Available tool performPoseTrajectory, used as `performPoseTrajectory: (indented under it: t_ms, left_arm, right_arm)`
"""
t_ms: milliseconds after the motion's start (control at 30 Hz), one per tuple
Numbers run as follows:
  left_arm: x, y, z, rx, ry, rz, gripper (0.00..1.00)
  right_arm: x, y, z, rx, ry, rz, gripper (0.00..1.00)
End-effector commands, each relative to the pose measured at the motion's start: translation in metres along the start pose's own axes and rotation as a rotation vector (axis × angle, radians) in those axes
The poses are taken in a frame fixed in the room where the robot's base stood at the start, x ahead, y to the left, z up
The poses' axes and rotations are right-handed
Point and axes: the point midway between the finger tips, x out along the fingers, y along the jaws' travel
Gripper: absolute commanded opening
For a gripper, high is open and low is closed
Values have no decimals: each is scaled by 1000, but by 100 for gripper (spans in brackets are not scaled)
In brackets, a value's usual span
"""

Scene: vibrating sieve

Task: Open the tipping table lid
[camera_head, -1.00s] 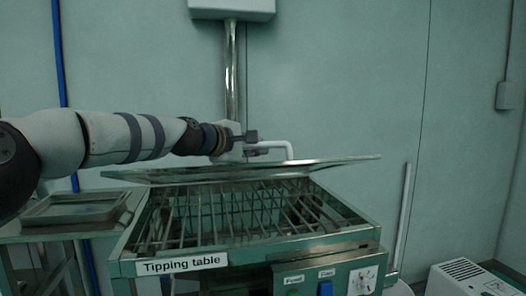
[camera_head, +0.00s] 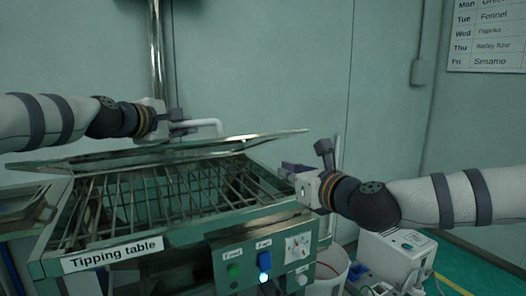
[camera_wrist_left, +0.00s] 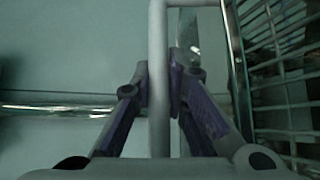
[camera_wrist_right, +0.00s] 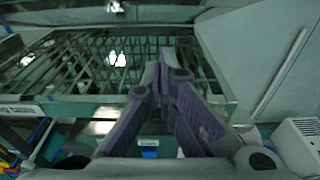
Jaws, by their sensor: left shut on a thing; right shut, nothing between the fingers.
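The tipping table (camera_head: 235,222) stands in front of me with its metal grate exposed. Its lid (camera_head: 215,146) is raised over the back of the grate and shows as a thin, shiny, slanted plate. The lid's white bar handle (camera_head: 208,123) sticks up from it. My left gripper (camera_head: 182,124) is shut on this handle; in the left wrist view the white bar (camera_wrist_left: 158,75) runs between the fingers.
Front panel buttons, one green (camera_head: 233,269) and one blue (camera_head: 264,262), sit below the grate. A metal tray (camera_head: 22,203) lies at the left. A metal pole (camera_head: 156,50) rises behind the lid. A white bucket (camera_head: 331,268) and a white machine (camera_head: 396,252) stand at the right.

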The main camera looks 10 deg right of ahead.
Motion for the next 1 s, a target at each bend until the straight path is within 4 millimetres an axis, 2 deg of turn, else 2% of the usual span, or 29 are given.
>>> performPoseTrajectory:
  t_ms: [467, 600, 700, 1000]
  left_arm:
    - [-1, 3, 1, -2, -1, 5, 0]
    - [-1, 3, 1, -2, -1, 5, 0]
    - [-1, 3, 1, -2, -1, 5, 0]
    - [-1, 3, 1, -2, -1, 5, 0]
  right_arm:
    - [96, 3, -2, -5, 2, 2, 0]
    - [102, 2, 23, -6, -1, 3, 0]
    - [104, 2, 32, -5, 1, 3, 0]
    - [106, 2, 38, -4, 3, 3, 0]
